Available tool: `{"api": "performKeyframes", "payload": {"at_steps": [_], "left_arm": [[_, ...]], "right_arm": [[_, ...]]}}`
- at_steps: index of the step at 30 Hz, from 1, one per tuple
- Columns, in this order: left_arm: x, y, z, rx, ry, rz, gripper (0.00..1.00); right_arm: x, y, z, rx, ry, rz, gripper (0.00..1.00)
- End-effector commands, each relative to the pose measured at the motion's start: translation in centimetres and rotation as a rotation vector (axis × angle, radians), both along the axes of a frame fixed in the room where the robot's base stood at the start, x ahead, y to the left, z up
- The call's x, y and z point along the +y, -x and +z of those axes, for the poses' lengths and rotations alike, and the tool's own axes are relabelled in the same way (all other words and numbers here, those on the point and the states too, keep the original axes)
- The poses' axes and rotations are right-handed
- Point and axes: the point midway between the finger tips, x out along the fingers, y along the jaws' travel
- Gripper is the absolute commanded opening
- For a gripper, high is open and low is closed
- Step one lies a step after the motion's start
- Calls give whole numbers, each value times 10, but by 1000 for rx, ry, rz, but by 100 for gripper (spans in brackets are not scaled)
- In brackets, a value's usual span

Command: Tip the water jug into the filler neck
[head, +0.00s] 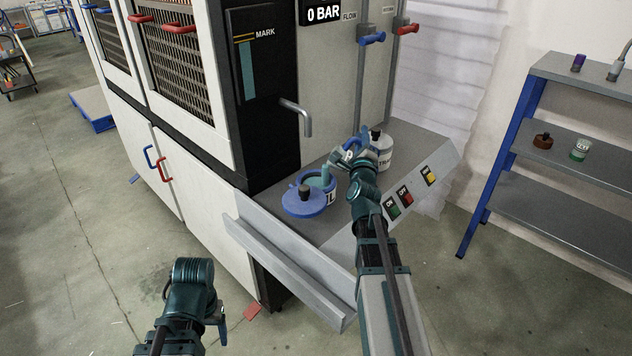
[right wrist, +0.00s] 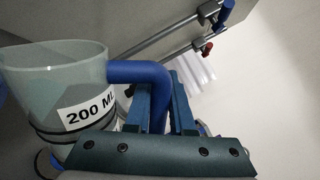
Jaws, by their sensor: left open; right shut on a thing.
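The water jug is a clear grey-green vessel (right wrist: 50,75) with a "200 ML" label and a blue handle (right wrist: 140,72) in the right wrist view. My left gripper (head: 213,316) is open and empty, low at front left, away from the shelf.
A blue lid with a black knob (head: 304,203) lies in front of the opening. A white bottle (head: 382,152) stands behind my right gripper. A tap (head: 299,116) hangs from the machine over the shelf. Push buttons (head: 405,196) line the sloped panel.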

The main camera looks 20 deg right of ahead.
Motion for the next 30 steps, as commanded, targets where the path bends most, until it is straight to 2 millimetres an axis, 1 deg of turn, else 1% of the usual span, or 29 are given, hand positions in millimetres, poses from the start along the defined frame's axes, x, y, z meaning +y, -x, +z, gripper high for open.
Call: {"api": "performKeyframes", "payload": {"at_steps": [30], "left_arm": [[0,0,-2,0,0,0,69]], "right_arm": [[6,-3,0,33,82,-1,0]]}}
